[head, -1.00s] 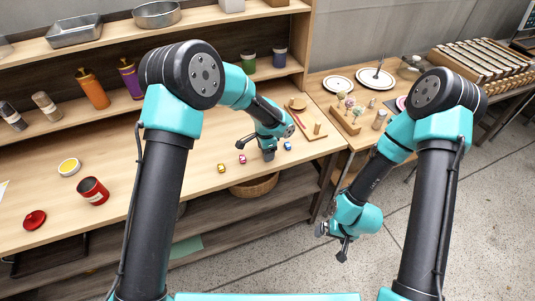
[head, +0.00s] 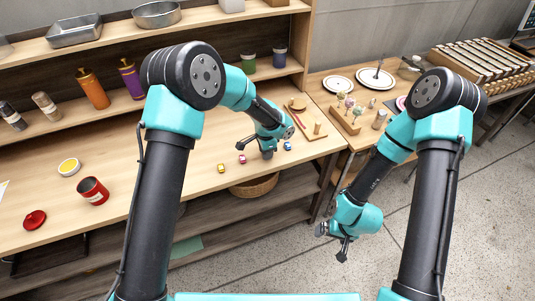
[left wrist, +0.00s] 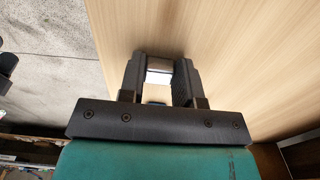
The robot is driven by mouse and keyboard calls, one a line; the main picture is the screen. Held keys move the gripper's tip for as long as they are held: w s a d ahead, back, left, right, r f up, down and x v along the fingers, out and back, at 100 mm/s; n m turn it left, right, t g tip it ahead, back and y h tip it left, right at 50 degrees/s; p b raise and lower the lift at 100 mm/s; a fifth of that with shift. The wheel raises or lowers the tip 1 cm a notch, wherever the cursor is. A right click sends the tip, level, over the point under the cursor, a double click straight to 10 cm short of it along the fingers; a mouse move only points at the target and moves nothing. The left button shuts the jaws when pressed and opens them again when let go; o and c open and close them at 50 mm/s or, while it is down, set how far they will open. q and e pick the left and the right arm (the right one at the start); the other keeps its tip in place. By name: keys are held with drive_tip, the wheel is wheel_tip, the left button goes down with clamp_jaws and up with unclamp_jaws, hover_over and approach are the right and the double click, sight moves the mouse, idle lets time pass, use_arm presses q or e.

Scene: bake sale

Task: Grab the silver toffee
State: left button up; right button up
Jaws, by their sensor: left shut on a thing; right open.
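My left gripper (head: 267,155) is low at the front edge of the wooden counter, between the small wrapped sweets. In the left wrist view, its fingers (left wrist: 160,78) are shut on a small pale silver piece, the silver toffee (left wrist: 159,66). In the head view the toffee is hidden by the gripper. A yellow toffee (head: 221,168) and a pink-red toffee (head: 242,159) lie to its left, and a blue toffee (head: 287,145) lies to its right. My right gripper (head: 342,252) is open and empty, above the floor right of the counter.
A wicker basket (head: 254,187) sits on the shelf below the counter edge. A wooden board (head: 312,126) lies right of the left gripper. A red tin (head: 93,190), red lid (head: 35,219) and yellow-topped tin (head: 69,167) stand at the left.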

use_arm(q)
drive_tip(key=shift+r, duration=0.1)
drive_tip(key=shift+r, duration=0.6)
drive_tip(key=shift+s+r, duration=0.2)
drive_tip(key=shift+r, duration=0.35)
drive_tip(key=shift+s+r, duration=0.15)
drive_tip(key=shift+r, duration=0.4)
drive_tip(key=s, duration=0.5)
drive_tip(key=s+r, duration=0.1)
drive_tip(key=s, duration=0.9)
drive_tip(key=shift+s+r, duration=0.2)
